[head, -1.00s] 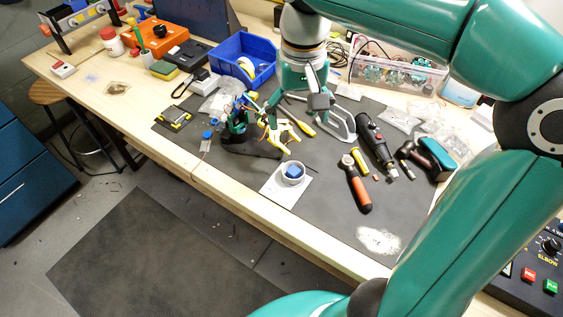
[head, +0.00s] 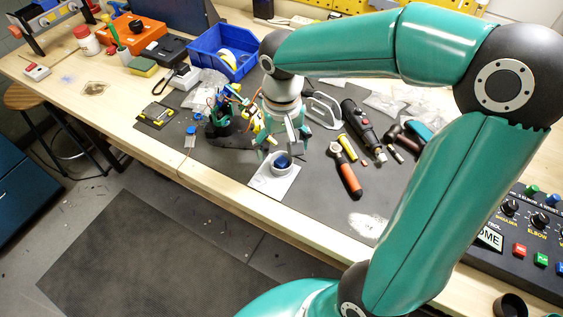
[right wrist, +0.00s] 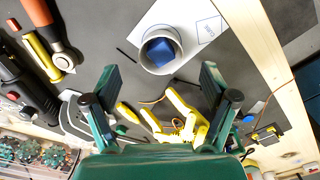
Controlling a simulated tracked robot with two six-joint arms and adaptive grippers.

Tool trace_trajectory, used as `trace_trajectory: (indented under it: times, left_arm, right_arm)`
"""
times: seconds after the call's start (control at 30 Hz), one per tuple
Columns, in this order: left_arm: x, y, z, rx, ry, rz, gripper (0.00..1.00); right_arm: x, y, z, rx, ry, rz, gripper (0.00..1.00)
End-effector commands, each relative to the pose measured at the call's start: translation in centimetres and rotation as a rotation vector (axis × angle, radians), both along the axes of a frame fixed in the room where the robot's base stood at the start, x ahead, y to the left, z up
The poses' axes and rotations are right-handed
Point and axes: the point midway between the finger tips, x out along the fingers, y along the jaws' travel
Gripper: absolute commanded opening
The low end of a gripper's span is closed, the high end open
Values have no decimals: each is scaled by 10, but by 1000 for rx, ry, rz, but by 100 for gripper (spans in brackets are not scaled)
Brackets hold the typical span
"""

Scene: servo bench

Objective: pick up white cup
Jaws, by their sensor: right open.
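The white cup (head: 276,168) stands upright on a white card (head: 266,187) near the front edge of the bench, with something blue (head: 284,162) inside it. In the right wrist view the cup (right wrist: 147,62) lies beyond the fingertips, roughly between them and toward the top. My right gripper (head: 281,152) is open and empty, just above and behind the cup in the head view; its fingers (right wrist: 157,80) are spread apart in the wrist view. The cup appears apart from both fingers. My left gripper is not in view.
A blue bin (head: 222,50) stands behind. Bare mat (head: 315,205) lies right of the card.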

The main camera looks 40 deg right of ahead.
Motion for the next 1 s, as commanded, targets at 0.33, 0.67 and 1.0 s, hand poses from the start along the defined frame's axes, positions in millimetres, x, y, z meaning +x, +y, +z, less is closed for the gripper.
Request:
trace_trajectory:
  times: [0.33, 0.67, 1.0]
  left_arm:
    - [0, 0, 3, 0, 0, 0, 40]
    - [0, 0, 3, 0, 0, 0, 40]
    - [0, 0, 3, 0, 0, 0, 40]
  right_arm:
    - [1, 1, -38, 0, 2, -1, 85]
    - [1, 1, -38, -1, 0, -1, 63]
    - [1, 1, -38, -1, 0, -1, 23]
